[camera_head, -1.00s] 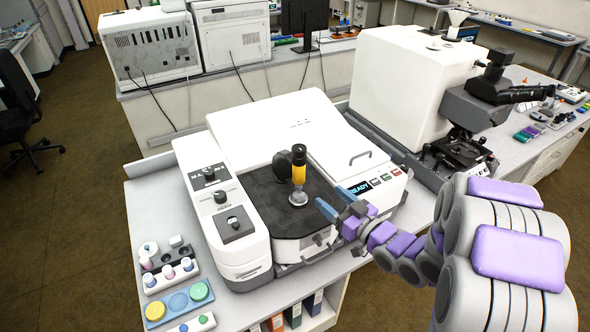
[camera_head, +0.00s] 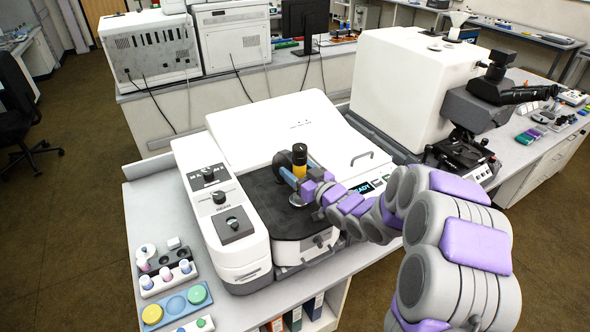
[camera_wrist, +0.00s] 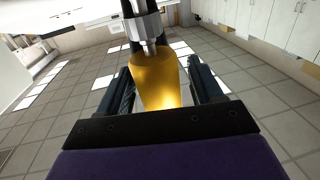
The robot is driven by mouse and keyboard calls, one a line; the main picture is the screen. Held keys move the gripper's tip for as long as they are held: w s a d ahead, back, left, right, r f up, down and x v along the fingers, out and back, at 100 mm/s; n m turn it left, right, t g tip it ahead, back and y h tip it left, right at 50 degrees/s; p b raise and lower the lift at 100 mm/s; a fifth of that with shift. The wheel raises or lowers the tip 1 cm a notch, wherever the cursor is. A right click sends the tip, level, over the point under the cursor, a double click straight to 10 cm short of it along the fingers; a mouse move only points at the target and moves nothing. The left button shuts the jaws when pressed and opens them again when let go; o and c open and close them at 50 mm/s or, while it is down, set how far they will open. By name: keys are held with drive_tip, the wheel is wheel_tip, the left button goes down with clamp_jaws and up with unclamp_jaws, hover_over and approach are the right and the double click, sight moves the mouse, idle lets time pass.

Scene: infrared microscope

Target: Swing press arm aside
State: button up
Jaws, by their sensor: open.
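The press arm is a dark curved arm (camera_head: 287,157) with a yellow and black knob column (camera_head: 313,167) above the dark sample bay of the white instrument (camera_head: 262,128). My gripper (camera_head: 296,177) is at the column, with its blue fingers near the yellow part. In the wrist view the yellow cylinder (camera_wrist: 157,80) stands between the two dark fingers of my gripper (camera_wrist: 158,88), with a metal collar (camera_wrist: 145,27) at its far end. The fingers look apart, one on each side of it. Part of the column is hidden by my gripper in the head view.
The control panel with knobs (camera_head: 222,203) lies left of the bay. A microscope (camera_head: 470,110) stands at the right. Colored sample dishes and vials (camera_head: 172,290) sit at the front left of the bench. My arm reaches in from the right, over the bench's front.

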drive_tip(key=shift+w+a+r, duration=0.1)
drive_tip(key=shift+w+a, duration=0.2)
drive_tip(key=shift+w, duration=0.05)
